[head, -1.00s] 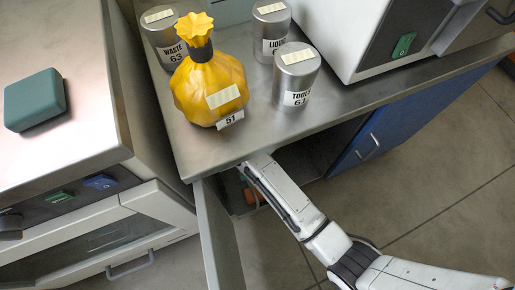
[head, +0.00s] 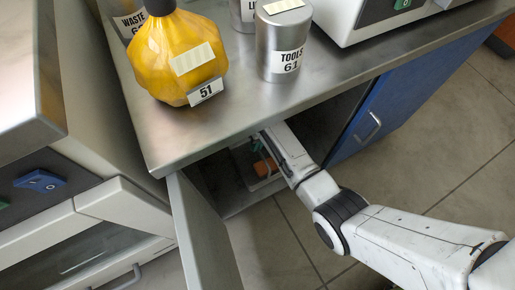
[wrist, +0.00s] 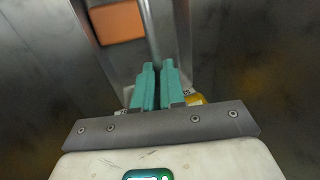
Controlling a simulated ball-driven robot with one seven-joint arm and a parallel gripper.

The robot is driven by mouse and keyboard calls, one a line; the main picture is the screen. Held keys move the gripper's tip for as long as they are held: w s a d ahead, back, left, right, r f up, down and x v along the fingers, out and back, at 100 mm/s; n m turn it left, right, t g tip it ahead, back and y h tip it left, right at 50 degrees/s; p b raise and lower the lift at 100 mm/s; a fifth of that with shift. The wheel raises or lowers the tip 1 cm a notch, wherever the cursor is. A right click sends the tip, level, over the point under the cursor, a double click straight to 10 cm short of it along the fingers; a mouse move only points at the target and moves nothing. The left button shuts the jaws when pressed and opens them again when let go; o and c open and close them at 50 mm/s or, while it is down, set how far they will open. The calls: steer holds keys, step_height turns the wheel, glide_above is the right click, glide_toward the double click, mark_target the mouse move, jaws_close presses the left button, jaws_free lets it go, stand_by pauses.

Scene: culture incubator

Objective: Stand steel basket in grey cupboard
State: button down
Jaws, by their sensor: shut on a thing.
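The grey cupboard's open door (head: 203,232) hangs toward me under the steel counter, with the dark opening to its right. My gripper (head: 257,147) reaches into this opening below the counter edge. The steel basket (head: 264,185) shows partly there, with an orange item at it; the counter and my arm hide much of it. In the wrist view my gripper's teal fingers (wrist: 159,68) are close together, shut on the basket's thin steel part (wrist: 150,30). Whether the basket touches the cupboard floor cannot be seen.
A yellow bag (head: 178,60) and a steel canister marked TOOLS (head: 283,45) stand on the counter (head: 225,120). A blue door (head: 385,110) is right of the opening. A pale appliance (head: 110,235) stands close on the left. Floor is clear in front.

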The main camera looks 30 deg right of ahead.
steer(key=shift+w+d+f+b, duration=0.1)
steer(key=shift+f+b, duration=0.65)
steer(key=shift+f, duration=1.05)
steer(key=c, duration=1.2)
jaws_free()
steer(key=p+v, duration=0.6)
steer(key=v, duration=0.6)
